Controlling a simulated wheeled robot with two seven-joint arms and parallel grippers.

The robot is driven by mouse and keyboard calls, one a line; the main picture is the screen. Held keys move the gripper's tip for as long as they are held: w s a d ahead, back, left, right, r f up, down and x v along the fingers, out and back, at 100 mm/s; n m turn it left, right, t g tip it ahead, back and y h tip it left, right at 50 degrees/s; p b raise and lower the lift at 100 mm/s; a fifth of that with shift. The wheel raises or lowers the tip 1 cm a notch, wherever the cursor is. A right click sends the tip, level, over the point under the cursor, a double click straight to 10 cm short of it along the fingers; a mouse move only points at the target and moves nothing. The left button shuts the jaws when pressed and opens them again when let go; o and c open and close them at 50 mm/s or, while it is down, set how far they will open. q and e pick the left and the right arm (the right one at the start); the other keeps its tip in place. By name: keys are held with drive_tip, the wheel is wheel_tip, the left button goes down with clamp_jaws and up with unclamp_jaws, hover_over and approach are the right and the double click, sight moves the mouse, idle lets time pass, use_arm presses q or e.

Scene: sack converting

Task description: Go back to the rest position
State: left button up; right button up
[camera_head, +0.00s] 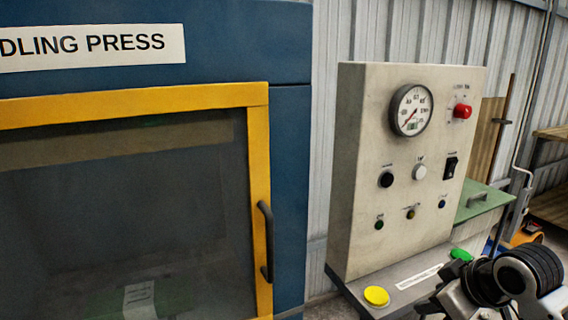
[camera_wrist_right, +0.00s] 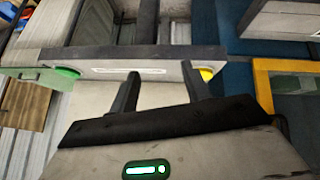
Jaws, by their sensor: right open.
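My right arm shows at the lower right of the head view, in front of the control panel's ledge; its fingertips are not clear there. In the right wrist view my right gripper (camera_wrist_right: 158,76) is open, with two dark fingers apart and nothing between them. Its fingers point toward the ledge with a green button (camera_wrist_right: 66,72) and a yellow button (camera_wrist_right: 206,74); whether they touch anything I cannot tell. My left gripper is in neither view.
A grey control panel (camera_head: 360,180) carries a gauge (camera_head: 411,109) and a red button (camera_head: 462,111). Its ledge holds the yellow button (camera_head: 376,296) and green button (camera_head: 461,254). The blue press (camera_head: 290,180) with a shut yellow-framed door (camera_head: 258,180) stands left. A green lid (camera_head: 484,200) is right.

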drive_tip(key=s+a+f+m+g, duration=0.1)
drive_tip(key=s+a+f, duration=0.2)
drive_tip(key=s+f, duration=0.35)
drive_tip(key=s+a+f+m+g+h, duration=0.1)
drive_tip(key=s+a+f+m, duration=0.15)
drive_tip(key=s, duration=0.75)
drive_tip(key=s+a+f+m+g, duration=0.1)
drive_tip(key=s+a+f, duration=0.2)
drive_tip(key=s+f, duration=0.35)
drive_tip(key=w+a+f+t+y, duration=0.2)
drive_tip(key=w+a+f+t, duration=0.2)
drive_tip(key=w+a+t, duration=0.1)
drive_tip(key=shift+a+f+n+t+y, duration=0.25)
drive_tip(key=shift+a+n+t+y, duration=0.15)
drive_tip(key=shift+t, duration=0.2)
